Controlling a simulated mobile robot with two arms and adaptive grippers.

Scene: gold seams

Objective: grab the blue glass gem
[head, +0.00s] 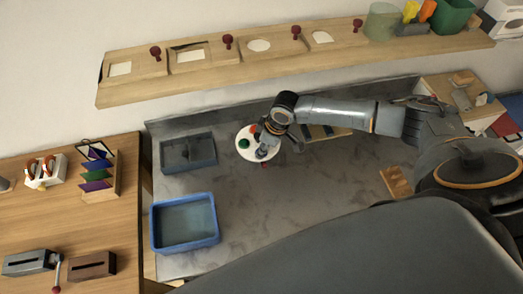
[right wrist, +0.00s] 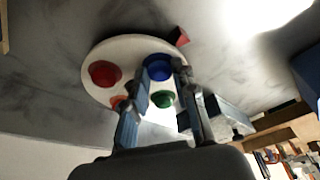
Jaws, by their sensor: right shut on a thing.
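The blue glass gem (right wrist: 158,67) is between the fingertips of my right gripper (right wrist: 161,72), which is shut on it. It sits at or just over the round white plate (right wrist: 125,48); I cannot tell if it still touches. In the head view my right gripper (head: 266,144) reaches over the white plate (head: 243,153) from the right and partly hides it. The green gem (head: 244,143) shows in the head view. My left gripper is not in view.
A blue-rimmed tray (head: 185,249) and a grey tray (head: 188,166) stand left on the grey worktop. A small red thing (right wrist: 181,38) lies at the plate's edge. A wooden shelf (head: 215,74) runs along the wall. The worktop's middle front is clear.

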